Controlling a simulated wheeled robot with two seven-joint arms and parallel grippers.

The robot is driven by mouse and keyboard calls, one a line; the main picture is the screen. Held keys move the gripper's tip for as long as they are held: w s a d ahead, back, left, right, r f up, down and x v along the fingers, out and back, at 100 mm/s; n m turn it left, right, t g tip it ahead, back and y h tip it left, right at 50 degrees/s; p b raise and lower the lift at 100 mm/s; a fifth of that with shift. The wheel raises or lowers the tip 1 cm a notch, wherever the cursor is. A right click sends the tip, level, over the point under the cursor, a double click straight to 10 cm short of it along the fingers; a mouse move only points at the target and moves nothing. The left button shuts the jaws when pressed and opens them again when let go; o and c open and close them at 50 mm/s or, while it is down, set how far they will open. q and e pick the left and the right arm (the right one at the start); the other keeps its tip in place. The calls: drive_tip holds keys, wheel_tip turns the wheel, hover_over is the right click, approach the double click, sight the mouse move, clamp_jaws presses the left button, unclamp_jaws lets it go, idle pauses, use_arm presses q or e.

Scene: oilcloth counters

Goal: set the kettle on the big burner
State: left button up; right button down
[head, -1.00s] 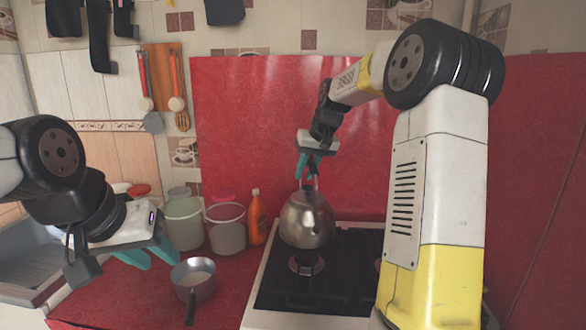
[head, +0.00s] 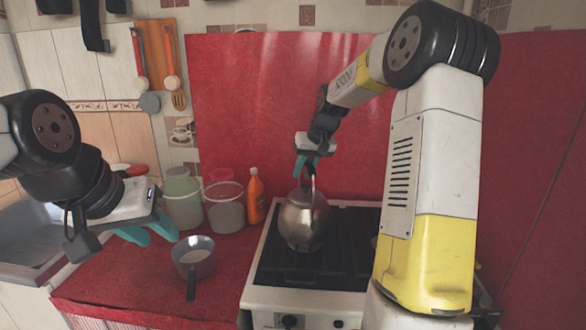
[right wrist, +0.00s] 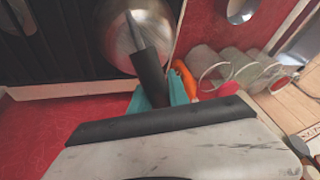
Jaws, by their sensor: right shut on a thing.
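The front left burner is hidden behind the kettle's base. I cannot tell whether the base touches the hob. My left gripper (head: 147,232) is open and empty above the counter at the left.
A small saucepan (head: 193,262) stands on the red counter (head: 130,285), near my left gripper. Jars (head: 225,212) and an orange bottle (head: 255,198) stand behind it, left of the stove. A red backsplash (head: 270,110) rises behind the hob.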

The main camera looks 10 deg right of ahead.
drive_tip(key=shift+w+f, duration=0.1)
drive_tip(key=shift+f, duration=0.35)
idle(0.6)
drive_tip(key=c, duration=1.2)
unclamp_jaws()
drive_tip(key=shift+o, duration=0.2)
drive_tip(key=shift+f, duration=0.15)
drive_tip(key=shift+v, duration=4)
